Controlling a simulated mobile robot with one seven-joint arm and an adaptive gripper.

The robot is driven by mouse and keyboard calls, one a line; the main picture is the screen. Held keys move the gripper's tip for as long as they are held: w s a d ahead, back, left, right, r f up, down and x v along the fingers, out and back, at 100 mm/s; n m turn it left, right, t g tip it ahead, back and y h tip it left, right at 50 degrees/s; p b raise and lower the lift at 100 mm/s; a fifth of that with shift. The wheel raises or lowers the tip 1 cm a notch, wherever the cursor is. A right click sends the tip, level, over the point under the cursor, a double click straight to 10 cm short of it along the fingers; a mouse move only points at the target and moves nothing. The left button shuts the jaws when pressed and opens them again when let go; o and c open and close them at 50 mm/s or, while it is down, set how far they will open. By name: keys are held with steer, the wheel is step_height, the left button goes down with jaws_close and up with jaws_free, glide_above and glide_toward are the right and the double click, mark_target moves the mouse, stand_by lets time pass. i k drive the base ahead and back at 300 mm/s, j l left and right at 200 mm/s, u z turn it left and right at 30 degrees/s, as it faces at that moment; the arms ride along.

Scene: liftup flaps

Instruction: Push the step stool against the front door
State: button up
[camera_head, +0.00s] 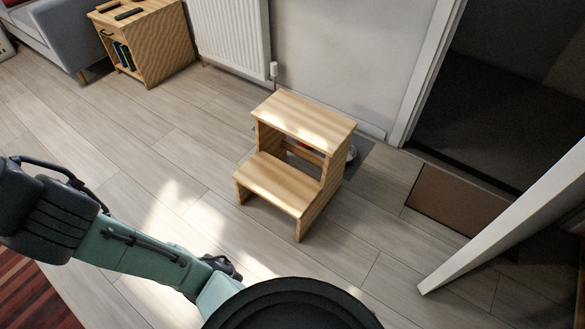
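The wooden step stool (278,184) stands upright on the floor in the middle of the view, its lower step facing toward me. Its taller back side is near the wall and a grey mat. A white door (510,214) stands ajar at the right, its bottom edge over the floor and apart from the stool. I cannot tell for certain that it is the front door. My arm reaches in from the left; its end goes behind a black round part of my body at the bottom, so my gripper is hidden.
A dark doorway (500,85) opens at the upper right, with a brown doormat (457,199) at its threshold. A white radiator (230,32) and a wooden cabinet (150,48) stand along the wall, with a grey sofa at upper left. A red striped rug lies lower left.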

mark_target(265, 174)
steer(key=i+j+z, duration=0.2)
steer(key=z, duration=0.2)
steer(key=i+j+z, duration=0.15)
steer(key=j+z, duration=0.15)
steer(key=z, duration=0.15)
steer(key=i+j+z, duration=0.1)
steer(key=j, duration=0.25)
steer(key=i+j+z, duration=0.1)
steer(key=j, duration=0.3)
steer(key=i+j+z, duration=0.1)
steer(key=i+j, duration=0.15)
steer(key=j, duration=0.15)
steer(key=i+j, duration=0.1)
steer(key=j, duration=0.3)
steer(key=i+j, duration=0.15)
steer(key=j, duration=0.3)
steer(key=i+j, duration=0.1)
steer(key=j, duration=0.3)
